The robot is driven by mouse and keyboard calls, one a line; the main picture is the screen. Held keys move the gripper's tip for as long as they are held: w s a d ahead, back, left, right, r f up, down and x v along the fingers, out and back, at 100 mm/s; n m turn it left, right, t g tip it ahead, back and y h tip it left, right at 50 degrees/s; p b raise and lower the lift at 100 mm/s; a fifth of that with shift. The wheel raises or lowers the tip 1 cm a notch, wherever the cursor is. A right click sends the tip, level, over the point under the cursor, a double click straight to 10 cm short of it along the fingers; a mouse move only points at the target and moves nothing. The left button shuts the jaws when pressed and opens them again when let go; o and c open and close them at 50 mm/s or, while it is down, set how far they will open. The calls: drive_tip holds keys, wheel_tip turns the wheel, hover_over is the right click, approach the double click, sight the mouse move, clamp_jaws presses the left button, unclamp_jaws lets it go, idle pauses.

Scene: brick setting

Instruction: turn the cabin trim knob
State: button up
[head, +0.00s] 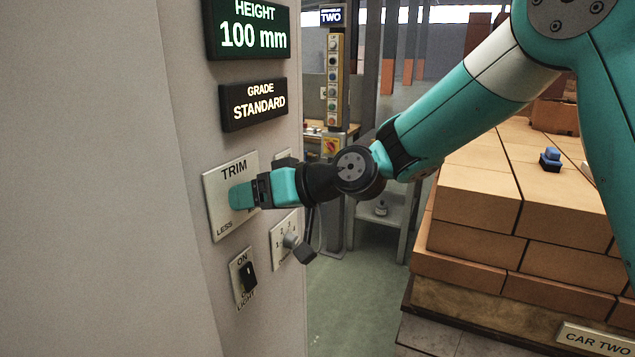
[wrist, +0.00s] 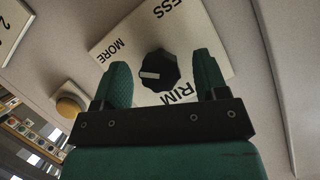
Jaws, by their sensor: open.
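The trim knob (wrist: 160,72) is a dark, many-sided knob with a pale pointer mark. It sits on a white plate (wrist: 112,42) lettered TRIM, LESS and MORE. In the wrist view the knob lies between the two green fingers of my gripper (wrist: 164,80), with a gap showing on each side. The pointer mark is on the knob's left side in that view. In the head view my gripper (head: 243,194) reaches to the trim plate (head: 218,215) and hides the knob. My gripper is open and holds nothing.
Below the trim plate is a light switch (head: 247,277). To its right is a plate with a grey selector knob (head: 290,240). A round yellowish button (wrist: 70,100) is near in the wrist view. Stacked bricks (head: 480,215) stand to the right.

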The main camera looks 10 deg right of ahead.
drive_tip(key=b+v, duration=0.4)
drive_tip(key=v, duration=1.3)
drive_tip(key=shift+a, duration=0.1)
drive_tip(key=s+f+g+h, duration=0.3)
drive_tip(key=s+f, duration=0.3)
drive_tip(key=s, duration=0.4)
drive_tip(key=s+f+g+h, duration=0.3)
drive_tip(key=s+f+h, duration=0.2)
drive_tip(key=s, duration=0.5)
drive_tip(key=shift+s+d+f+g, duration=0.25)
drive_tip(key=shift+d+f+g, duration=0.1)
drive_tip(key=shift+f, duration=0.4)
